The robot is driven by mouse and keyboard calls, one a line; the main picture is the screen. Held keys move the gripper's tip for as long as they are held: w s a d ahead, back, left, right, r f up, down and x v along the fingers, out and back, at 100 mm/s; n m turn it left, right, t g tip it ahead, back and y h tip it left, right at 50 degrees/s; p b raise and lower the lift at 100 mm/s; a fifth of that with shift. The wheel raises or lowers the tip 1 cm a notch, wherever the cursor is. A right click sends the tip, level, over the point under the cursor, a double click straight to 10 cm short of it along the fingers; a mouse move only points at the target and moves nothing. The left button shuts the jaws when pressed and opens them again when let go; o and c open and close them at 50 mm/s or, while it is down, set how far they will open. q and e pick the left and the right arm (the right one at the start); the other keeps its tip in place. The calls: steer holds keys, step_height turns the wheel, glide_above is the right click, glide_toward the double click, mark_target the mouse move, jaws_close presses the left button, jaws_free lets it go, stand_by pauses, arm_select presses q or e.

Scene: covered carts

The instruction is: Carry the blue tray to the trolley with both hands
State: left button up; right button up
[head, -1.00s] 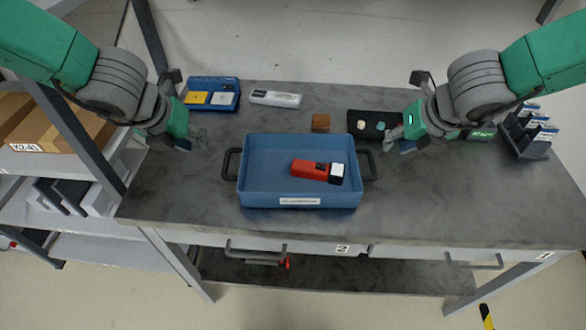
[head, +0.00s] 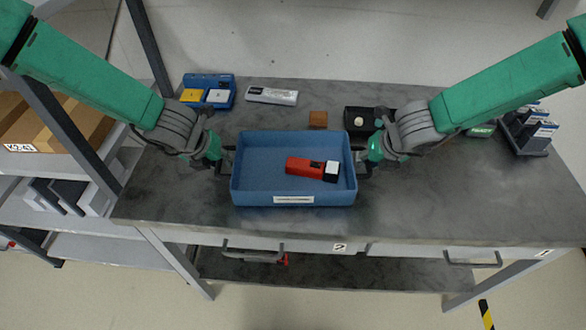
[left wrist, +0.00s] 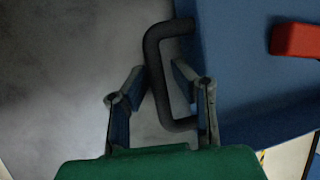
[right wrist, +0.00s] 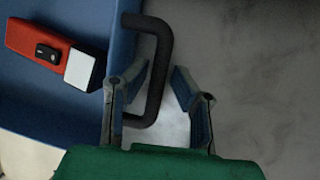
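The blue tray (head: 294,185) sits on the dark worktable with a red device with a white end (head: 311,168) inside. My left gripper (head: 226,161) is at the tray's left handle. In the left wrist view its open fingers (left wrist: 158,72) straddle the black handle (left wrist: 153,60). My right gripper (head: 364,160) is at the right handle. In the right wrist view its open fingers (right wrist: 158,73) are on either side of the black handle (right wrist: 163,50). Neither gripper is visibly closed on its handle. I cannot identify a trolley in these views.
Behind the tray on the table (head: 440,200) are a blue box with cards (head: 209,92), a white device (head: 272,96), a brown block (head: 318,119) and a black case (head: 357,113). A dark rack (head: 525,133) stands at the right. Shelving (head: 95,205) stands left. The front right tabletop is clear.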

arm_select(q)
steer(key=shift+d, duration=0.6)
arm_select(e)
steer(key=shift+d+f, duration=0.1)
steer(key=shift+d, duration=0.45)
arm_select(q)
steer(key=c, duration=0.4)
arm_select(e)
steer(key=c, duration=0.4)
arm_select(q)
steer(key=shift+a, duration=0.2)
jaws_close()
arm_select(e)
steer(key=shift+a, duration=0.2)
jaws_close()
arm_select(q)
steer(key=shift+a, duration=0.55)
arm_select(e)
steer(key=shift+a, duration=0.5)
arm_select(q)
steer(key=shift+d+r, duration=0.1)
arm_select(e)
steer(key=shift+d+r, duration=0.1)
steer(key=shift+r, duration=0.15)
